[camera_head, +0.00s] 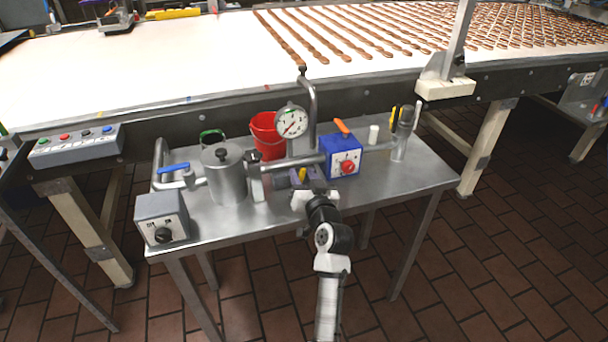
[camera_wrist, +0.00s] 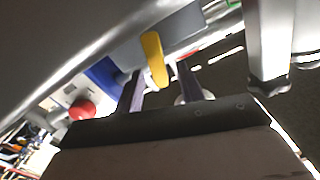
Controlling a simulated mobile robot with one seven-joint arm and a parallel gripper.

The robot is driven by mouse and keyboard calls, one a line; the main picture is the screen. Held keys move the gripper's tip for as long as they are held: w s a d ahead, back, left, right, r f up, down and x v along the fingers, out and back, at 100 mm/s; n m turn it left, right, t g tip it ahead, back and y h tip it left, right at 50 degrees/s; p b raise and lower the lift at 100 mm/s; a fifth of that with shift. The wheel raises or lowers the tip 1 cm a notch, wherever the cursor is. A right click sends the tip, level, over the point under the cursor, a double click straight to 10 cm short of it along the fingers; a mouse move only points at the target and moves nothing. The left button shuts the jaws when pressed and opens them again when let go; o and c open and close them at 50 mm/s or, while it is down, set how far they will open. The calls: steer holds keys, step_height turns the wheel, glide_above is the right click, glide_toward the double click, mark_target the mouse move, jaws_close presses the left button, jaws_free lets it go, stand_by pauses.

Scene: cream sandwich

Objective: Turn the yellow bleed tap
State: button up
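The yellow bleed tap shows as a small yellow lever (camera_head: 302,174) low on the pipework in the middle of the steel table, partly hidden by my gripper. In the wrist view the yellow lever (camera_wrist: 154,58) hangs from a grey metal body, its lower end in the gap between my fingertips. My gripper (camera_head: 303,186) is at the table's front side, just before the tap. In the wrist view my gripper (camera_wrist: 160,74) has its two dark fingers apart, one on each side of the lever's end. I cannot tell whether either finger touches it.
A blue box with a red knob (camera_head: 346,167) stands right of the tap. A steel pot (camera_head: 224,178), pressure gauge (camera_head: 291,121) and red bucket (camera_head: 267,140) stand nearby. A blue-handled valve (camera_head: 173,168) and grey box (camera_head: 161,218) are left. The table's front right is clear.

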jaws_close()
steer(key=shift+a+f+b, duration=0.1)
steer(key=shift+b, duration=0.25)
steer(key=shift+n+b, duration=0.3)
steer(key=shift+b, duration=0.1)
steer(key=shift+a+n+b, duration=0.15)
steer(key=shift+n+b, duration=0.25)
jaws_free()
